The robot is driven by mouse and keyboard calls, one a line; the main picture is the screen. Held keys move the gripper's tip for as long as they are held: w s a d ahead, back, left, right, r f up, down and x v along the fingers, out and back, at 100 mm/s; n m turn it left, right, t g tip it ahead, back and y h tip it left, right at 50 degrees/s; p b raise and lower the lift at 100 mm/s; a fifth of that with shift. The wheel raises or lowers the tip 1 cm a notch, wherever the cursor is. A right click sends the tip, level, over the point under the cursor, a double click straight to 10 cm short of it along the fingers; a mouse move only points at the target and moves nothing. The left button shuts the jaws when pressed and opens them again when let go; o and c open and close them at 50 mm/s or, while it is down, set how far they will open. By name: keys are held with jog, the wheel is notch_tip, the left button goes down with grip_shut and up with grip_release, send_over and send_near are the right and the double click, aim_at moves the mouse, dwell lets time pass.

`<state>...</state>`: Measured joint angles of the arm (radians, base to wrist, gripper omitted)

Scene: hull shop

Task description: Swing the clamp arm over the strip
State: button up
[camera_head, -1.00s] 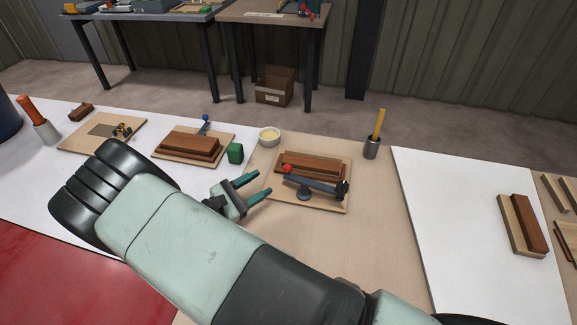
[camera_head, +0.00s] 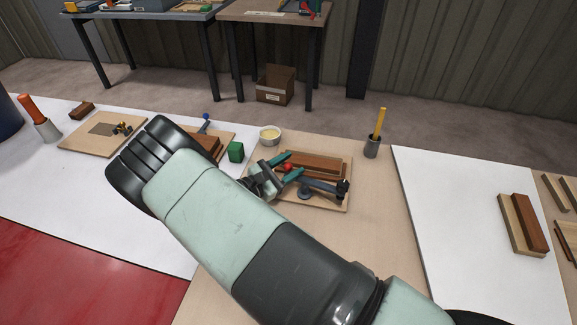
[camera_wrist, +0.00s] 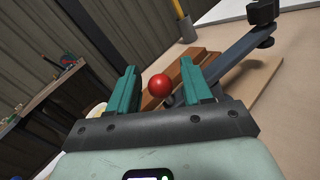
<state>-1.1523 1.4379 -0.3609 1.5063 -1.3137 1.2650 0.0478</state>
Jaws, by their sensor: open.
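The clamp arm is a dark grey bar (camera_wrist: 240,52) with a red ball knob (camera_wrist: 159,86) at one end and a black foot at the other. It is mounted on a pale wooden board (camera_head: 335,205) and lies along the near side of the brown wooden strip (camera_head: 318,164). My gripper (camera_head: 286,166) is open with teal fingers, at the knob end of the clamp arm. In the wrist view the red knob sits between the two fingers (camera_wrist: 159,88), with a gap on each side. I cannot tell whether it touches anything.
A small bowl (camera_head: 270,135) and a green block (camera_head: 236,152) stand left of the board. A dark cup with a yellow-handled tool (camera_head: 372,147) stands behind right. A second board with brown strips is partly behind my arm. The white panel (camera_head: 420,210) is mostly clear.

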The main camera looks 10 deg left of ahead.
grip_shut()
